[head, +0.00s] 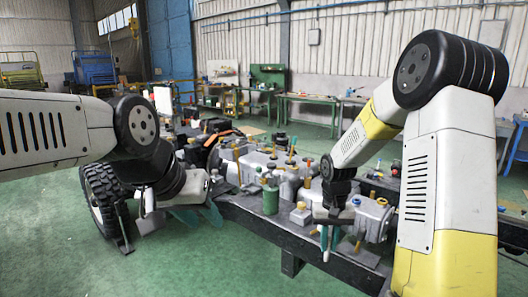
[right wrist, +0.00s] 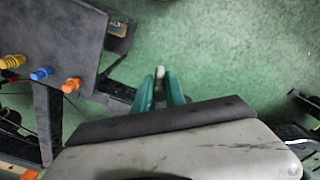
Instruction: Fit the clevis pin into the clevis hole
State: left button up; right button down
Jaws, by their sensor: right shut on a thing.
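My right gripper (head: 326,240) hangs with its teal fingers pointing down, in front of the chassis rail. In the right wrist view its two green fingers (right wrist: 160,92) are close together on a small pale piece (right wrist: 160,72). This is likely the clevis pin, but only its tip shows. My left gripper (head: 180,215) is at the left, near the black wheel, and its finger gap is unclear. I cannot make out the clevis hole. A grey metal housing (head: 372,213) sits on the chassis just right of my right gripper.
The dark chassis frame (head: 262,217) carries a grey engine block, a green cylinder (head: 270,200) and several small coloured plugs. A black wheel (head: 100,200) stands at the left. Yellow, blue and orange plugs (right wrist: 41,73) stick out of a panel at left in the wrist view. The green floor in front is clear.

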aim_at(264, 150)
jog(key=i+j+u, duration=0.15)
jog(key=i+j, duration=0.2)
jog(key=i+j+u, duration=0.15)
jog(key=i+j, duration=0.2)
jog(key=i, duration=0.15)
jog(key=i+j+u, duration=0.15)
jog(key=i, duration=0.3)
jog(key=j, duration=0.1)
